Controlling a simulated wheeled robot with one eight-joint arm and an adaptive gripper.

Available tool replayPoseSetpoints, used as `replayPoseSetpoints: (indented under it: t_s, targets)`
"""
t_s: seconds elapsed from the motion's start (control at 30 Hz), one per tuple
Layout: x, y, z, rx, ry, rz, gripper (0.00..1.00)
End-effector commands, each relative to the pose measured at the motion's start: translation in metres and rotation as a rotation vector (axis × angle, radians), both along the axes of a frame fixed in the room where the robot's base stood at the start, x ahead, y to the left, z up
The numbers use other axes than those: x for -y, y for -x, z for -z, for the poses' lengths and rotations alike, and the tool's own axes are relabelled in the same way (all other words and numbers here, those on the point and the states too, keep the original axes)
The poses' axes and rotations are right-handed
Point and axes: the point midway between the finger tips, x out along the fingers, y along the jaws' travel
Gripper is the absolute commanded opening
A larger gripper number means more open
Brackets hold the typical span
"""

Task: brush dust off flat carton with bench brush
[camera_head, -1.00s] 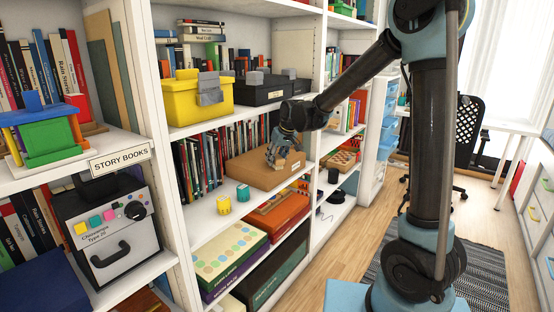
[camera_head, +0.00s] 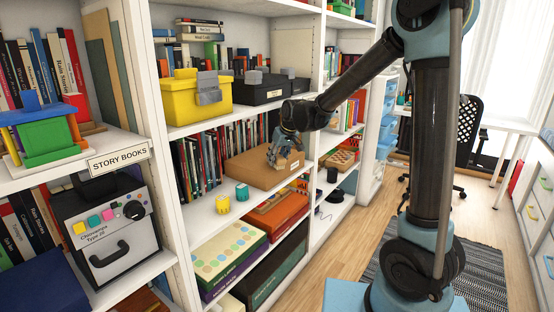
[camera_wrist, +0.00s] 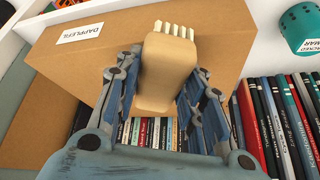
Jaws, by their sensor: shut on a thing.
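The flat brown carton (camera_head: 250,171) lies on the middle shelf, to the right of a row of books. In the wrist view the carton (camera_wrist: 65,85) fills the upper left and bears a white label. My gripper (camera_head: 280,152) is over the carton's top. In the wrist view my gripper (camera_wrist: 160,90) is shut on the bench brush (camera_wrist: 165,70), which has a tan wooden body and pale bristles pointing at the top of the picture. The bristles show against the carton; whether they touch it I cannot tell. I cannot make out dust on the carton.
A yellow bin (camera_head: 197,101) and black boxes (camera_head: 262,92) stand on the shelf above.

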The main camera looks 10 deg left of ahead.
Motion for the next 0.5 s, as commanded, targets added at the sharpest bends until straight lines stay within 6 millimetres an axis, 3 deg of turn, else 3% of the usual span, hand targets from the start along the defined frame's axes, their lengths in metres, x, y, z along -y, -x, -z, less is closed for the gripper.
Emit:
replayPoseSetpoints:
  t_s: [0.5]
  targets:
    - [-0.022,-0.009,0.002,0.001,-0.001,0.0,0.17]
